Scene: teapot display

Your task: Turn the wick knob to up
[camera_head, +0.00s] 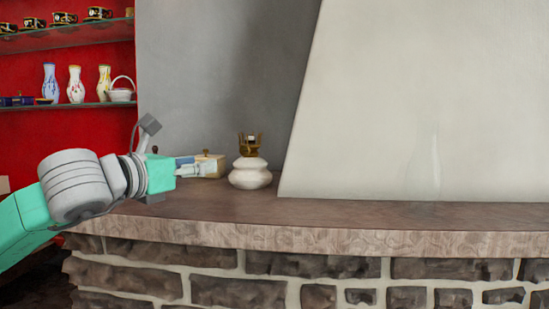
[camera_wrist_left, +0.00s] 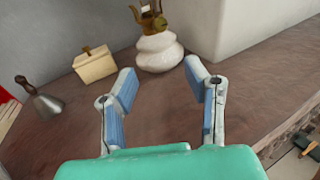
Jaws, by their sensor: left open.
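The oil lamp has a white rounded base (camera_head: 250,174) and a brass burner (camera_head: 251,145) on top. It stands upright on the stone ledge, and its base (camera_wrist_left: 158,52) and burner (camera_wrist_left: 150,20) also show in the left wrist view, the burner cut by the top edge. A small brass piece juts from the burner's left side there; I cannot tell whether it is the wick knob. My left gripper (camera_head: 204,167) is open and empty, left of the lamp. In the wrist view its fingers (camera_wrist_left: 160,70) point toward the base, apart from it. My right gripper is out of view.
A cream lidded box (camera_wrist_left: 95,65) stands left of the lamp, and a grey bell (camera_wrist_left: 41,99) farther left. A faint clear glass shape (camera_head: 434,165) stands at right. The ledge (camera_head: 330,218) is clear in front.

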